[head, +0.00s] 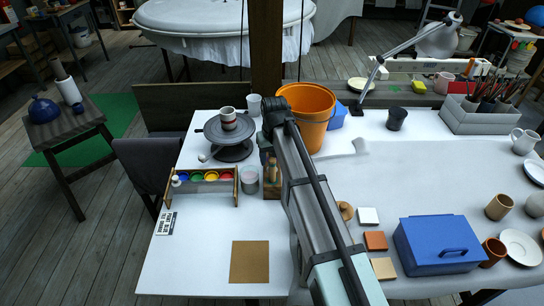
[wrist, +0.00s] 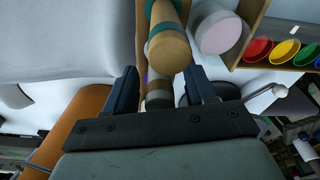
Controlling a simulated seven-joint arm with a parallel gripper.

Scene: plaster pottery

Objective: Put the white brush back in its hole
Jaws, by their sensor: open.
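I cannot make out a white brush for certain in either view. A wooden box (head: 271,190) with upright tools stands left of my arm in the head view; its wall shows in the wrist view (wrist: 244,40). A pale wooden cylinder with teal bands (wrist: 168,50) rises at that box, just beyond my fingertips. My gripper (wrist: 160,76) is open, its two dark fingers apart, with a greyish round thing (wrist: 158,97) visible below between them. Nothing is clearly held. In the head view my arm hides most of the gripper. Any brush hole is too small or hidden.
A grey cup (head: 250,181) and a paint rack (head: 205,188) stand left of the box. A turntable (head: 232,152) with a banded cup (head: 228,118) and an orange bucket (head: 310,105) are close behind. A blue toolbox (head: 440,245) is right.

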